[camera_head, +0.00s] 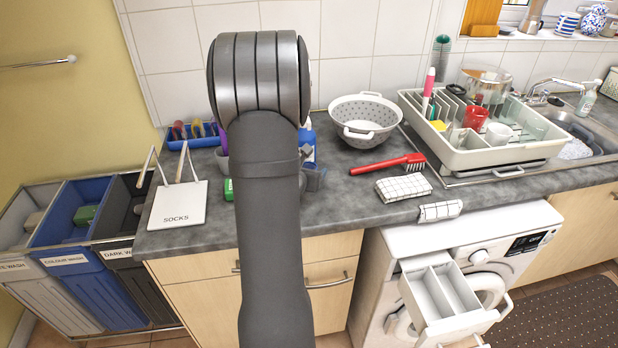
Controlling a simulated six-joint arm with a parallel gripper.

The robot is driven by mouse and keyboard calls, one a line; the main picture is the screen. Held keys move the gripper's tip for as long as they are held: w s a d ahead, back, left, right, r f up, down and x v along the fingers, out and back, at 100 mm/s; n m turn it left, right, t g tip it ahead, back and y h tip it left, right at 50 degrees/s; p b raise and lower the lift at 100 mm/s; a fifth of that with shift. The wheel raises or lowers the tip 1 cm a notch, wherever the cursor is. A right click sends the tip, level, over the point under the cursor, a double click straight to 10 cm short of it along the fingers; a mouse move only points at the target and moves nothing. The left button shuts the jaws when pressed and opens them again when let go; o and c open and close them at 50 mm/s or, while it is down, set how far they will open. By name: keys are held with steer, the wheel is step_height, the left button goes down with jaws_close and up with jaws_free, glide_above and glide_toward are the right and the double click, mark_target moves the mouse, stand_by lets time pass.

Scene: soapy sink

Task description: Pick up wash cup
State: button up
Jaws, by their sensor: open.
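A red cup (475,117) and a white cup (499,136) stand in the dish rack (462,157) at the right. A purple-grey container (222,160), possibly a cup, is partly hidden behind my arm on the counter at the left. I cannot tell which of these is the wash cup. My gripper (314,178) shows only as a dark part beside my arm, over the middle of the counter. It is open. My arm hides most of it, and nothing is visibly held.
A white colander (364,120), a red brush (388,164) and a checked cloth (404,187) lie right of my arm. The washing machine drawer (440,301) juts out below the counter (345,214).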

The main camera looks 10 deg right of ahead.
steer(key=shift+c, duration=0.4)
steer(key=c, duration=1)
steer(key=shift+o, duration=0.2)
steer(key=shift+r, duration=0.1)
